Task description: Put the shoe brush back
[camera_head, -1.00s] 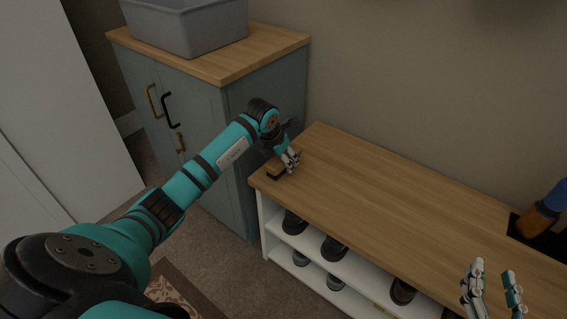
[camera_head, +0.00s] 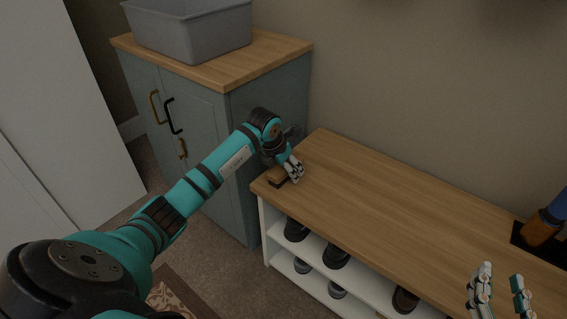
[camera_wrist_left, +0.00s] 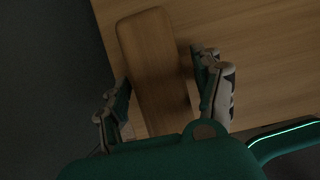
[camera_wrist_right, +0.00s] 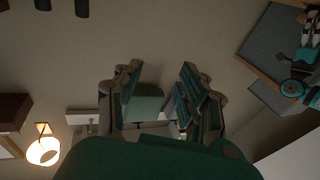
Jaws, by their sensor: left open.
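The shoe brush (camera_head: 277,178), with a brown wooden back, lies at the left end of the wooden bench top (camera_head: 400,205). My left gripper (camera_head: 292,170) is over the brush. In the left wrist view the brush (camera_wrist_left: 150,60) runs lengthwise between the spread fingers of the left gripper (camera_wrist_left: 165,95), with a gap on the right side. The left gripper is open. My right gripper (camera_head: 502,292) is at the lower right of the head view, apart from the brush. In the right wrist view the fingers of the right gripper (camera_wrist_right: 155,90) are spread and empty.
A blue-grey cabinet (camera_head: 205,115) with a wooden top stands left of the bench and carries a grey bin (camera_head: 190,30). Shoes (camera_head: 335,253) sit on the shelves below the bench top. The middle of the bench is clear.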

